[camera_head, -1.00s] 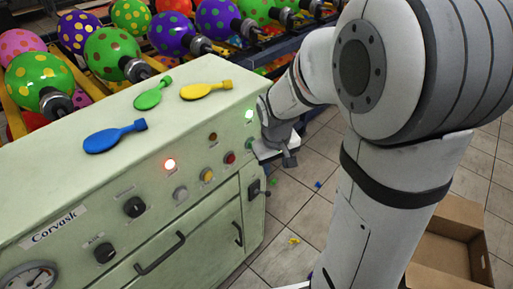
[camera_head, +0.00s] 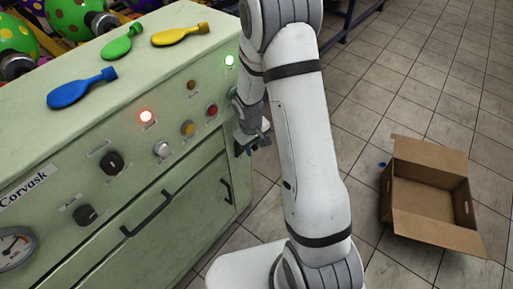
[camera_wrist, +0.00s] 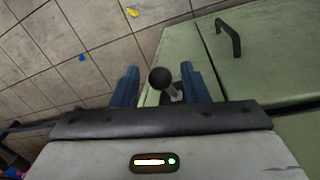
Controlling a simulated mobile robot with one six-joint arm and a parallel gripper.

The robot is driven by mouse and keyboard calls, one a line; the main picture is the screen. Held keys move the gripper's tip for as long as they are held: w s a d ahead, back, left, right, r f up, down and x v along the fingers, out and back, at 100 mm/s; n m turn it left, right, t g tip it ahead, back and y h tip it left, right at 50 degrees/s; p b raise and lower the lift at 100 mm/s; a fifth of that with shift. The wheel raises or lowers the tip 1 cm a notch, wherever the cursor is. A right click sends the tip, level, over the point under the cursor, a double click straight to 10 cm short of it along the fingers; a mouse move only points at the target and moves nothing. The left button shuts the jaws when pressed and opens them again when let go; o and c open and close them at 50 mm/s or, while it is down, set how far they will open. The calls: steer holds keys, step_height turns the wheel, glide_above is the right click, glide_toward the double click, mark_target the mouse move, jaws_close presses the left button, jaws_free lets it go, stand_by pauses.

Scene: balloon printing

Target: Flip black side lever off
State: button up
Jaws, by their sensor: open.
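The black side lever (camera_wrist: 160,77) shows in the wrist view as a round black knob on a short shaft at the corner of the green machine. My gripper (camera_wrist: 166,85) is open, with one blue finger on each side of the knob; I cannot tell whether either touches it. In the head view my gripper (camera_head: 254,142) is beside the machine's right side, at the height of the panel buttons. The lever is hidden there behind my gripper and arm.
The green machine (camera_head: 130,195) carries knobs, buttons, lit red and green lights and door handles. An open cardboard box (camera_head: 425,195) stands on the tiled floor at the right.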

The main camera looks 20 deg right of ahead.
steer(key=shift+d+f, duration=0.1)
steer(key=shift+f, duration=0.4)
steer(key=shift+c, duration=0.2)
jaws_close()
steer(key=shift+d, duration=0.15)
